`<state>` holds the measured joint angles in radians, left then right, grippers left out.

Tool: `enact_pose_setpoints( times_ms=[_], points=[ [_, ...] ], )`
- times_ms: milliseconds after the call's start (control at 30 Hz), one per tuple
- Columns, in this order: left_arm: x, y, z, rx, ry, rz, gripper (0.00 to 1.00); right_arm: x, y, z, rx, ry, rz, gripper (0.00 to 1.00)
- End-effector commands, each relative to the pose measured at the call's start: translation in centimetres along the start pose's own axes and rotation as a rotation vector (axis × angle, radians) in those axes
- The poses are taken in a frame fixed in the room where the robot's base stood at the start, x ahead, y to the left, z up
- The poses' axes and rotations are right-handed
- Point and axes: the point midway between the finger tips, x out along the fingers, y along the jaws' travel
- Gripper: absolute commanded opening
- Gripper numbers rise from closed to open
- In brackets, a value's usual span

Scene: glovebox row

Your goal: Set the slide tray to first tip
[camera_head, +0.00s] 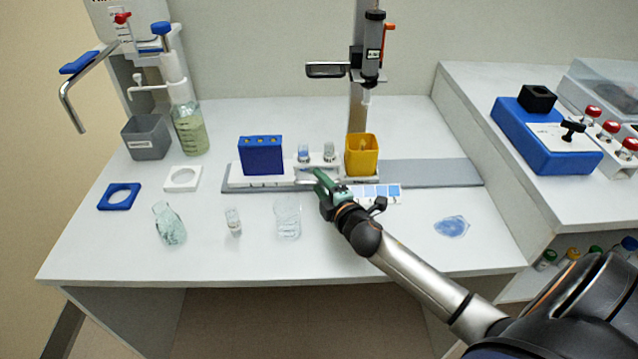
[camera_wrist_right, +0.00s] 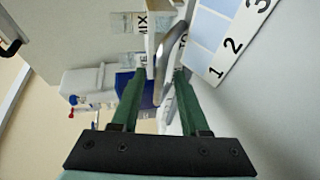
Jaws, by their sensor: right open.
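The white slide tray (camera_head: 262,182) sits on a grey rail (camera_head: 430,173) at the back middle of the bench. It carries a blue rack (camera_head: 262,156) at its left, small vials (camera_head: 304,153) in the middle and a yellow tip box (camera_head: 361,154) at its right. My right gripper (camera_head: 319,176) is at the tray's front edge, its green fingers open. In the right wrist view a silver handle (camera_wrist_right: 165,55) lies between the open fingers (camera_wrist_right: 160,74); I cannot tell whether they touch it. Part of the tray's front is hidden by my gripper. My left gripper is not in view.
A dispenser (camera_head: 369,50) stands on a post behind the tray. A numbered blue card (camera_head: 375,193) lies just right of my gripper. Glassware, including a beaker (camera_head: 287,218), stands at the front. The rail is bare right of the tray.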

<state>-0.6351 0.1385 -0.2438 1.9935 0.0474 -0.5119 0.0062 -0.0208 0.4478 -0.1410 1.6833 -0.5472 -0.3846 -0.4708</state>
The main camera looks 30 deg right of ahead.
Motion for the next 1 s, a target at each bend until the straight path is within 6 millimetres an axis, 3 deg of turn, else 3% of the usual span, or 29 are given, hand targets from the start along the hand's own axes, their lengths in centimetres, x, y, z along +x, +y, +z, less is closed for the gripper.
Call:
enact_pose_setpoints(
  times_ms=[433,800,1000],
  points=[
    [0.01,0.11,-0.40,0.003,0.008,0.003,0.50,0.84,0.01,-0.04,0.000,0.001,0.000,0.44],
    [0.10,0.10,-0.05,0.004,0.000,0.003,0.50,0.82,0.01,-0.03,0.000,0.001,0.000,0.02],
    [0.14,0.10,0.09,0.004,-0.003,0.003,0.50,0.81,0.01,-0.03,0.000,0.001,0.000,0.00]
  ],
)
